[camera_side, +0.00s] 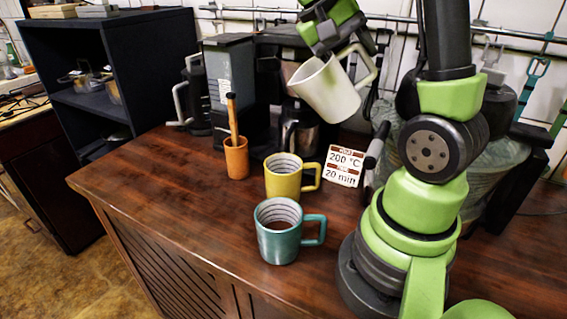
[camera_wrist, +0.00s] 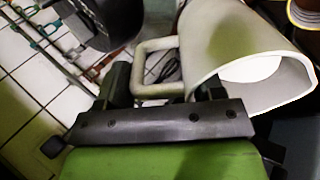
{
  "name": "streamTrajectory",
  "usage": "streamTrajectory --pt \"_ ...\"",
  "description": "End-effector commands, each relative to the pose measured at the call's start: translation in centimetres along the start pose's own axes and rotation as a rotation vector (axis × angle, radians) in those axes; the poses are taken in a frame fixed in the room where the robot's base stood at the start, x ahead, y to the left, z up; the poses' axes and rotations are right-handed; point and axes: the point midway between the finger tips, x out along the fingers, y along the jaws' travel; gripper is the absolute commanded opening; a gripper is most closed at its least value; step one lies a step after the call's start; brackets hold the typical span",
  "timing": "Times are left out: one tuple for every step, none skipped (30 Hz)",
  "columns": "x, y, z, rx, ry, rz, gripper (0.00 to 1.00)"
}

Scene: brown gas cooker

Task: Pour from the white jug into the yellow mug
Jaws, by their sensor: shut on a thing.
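The white jug (camera_side: 326,90) is held up above the counter, tilted with its mouth toward the upper left. My gripper (camera_side: 350,50) is shut on the jug near its handle. In the wrist view the jug (camera_wrist: 235,45) fills the upper right, with its handle (camera_wrist: 155,65) beside my gripper (camera_wrist: 150,95); a pale white patch shows inside its mouth. The yellow mug (camera_side: 283,180) stands upright on the counter below and left of the jug, handle to the right. The jug is apart from it. No stream shows between them.
A teal mug (camera_side: 278,240) with dark contents stands in front of the yellow mug. An orange mortar with pestle (camera_side: 236,158) is at left. A sign (camera_side: 344,165) stands right of the yellow mug. Coffee machines (camera_side: 232,85) stand behind. The left front counter (camera_side: 165,200) is clear.

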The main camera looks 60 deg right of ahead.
Motion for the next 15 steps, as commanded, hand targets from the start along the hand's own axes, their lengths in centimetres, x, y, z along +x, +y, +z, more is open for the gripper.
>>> streamTrajectory --pt "0.6 -0.7 0.0 -0.007 -0.004 0.027 0.14" --pt "0.9 -1.1 0.0 -0.007 -0.005 0.043 0.14" --pt "1.4 -1.6 0.0 -0.008 -0.003 0.062 0.14" --pt "1.6 -1.8 0.0 -0.006 -0.003 0.072 0.14" --pt "1.7 -1.9 0.0 -0.004 0.000 0.076 0.14" --pt "1.8 -1.9 0.0 0.000 0.002 0.076 0.14" --pt "1.8 -1.9 -0.1 0.001 0.002 0.076 0.14" --pt "1.8 -2.0 -0.1 0.001 0.002 0.077 0.14" --pt "1.9 -2.1 -0.1 0.000 0.002 0.080 0.14" --pt "1.9 -2.1 -0.1 0.000 0.001 0.081 0.14" --pt "2.0 -2.1 -0.1 0.000 0.002 0.083 0.14" --pt "2.0 -2.2 -0.1 -0.001 0.002 0.086 0.14" --pt "2.0 -2.3 -0.1 -0.001 0.002 0.087 0.14" --pt "2.0 -2.3 0.0 -0.001 0.002 0.089 0.14" --pt "2.1 -2.4 0.0 -0.001 0.002 0.091 0.14"
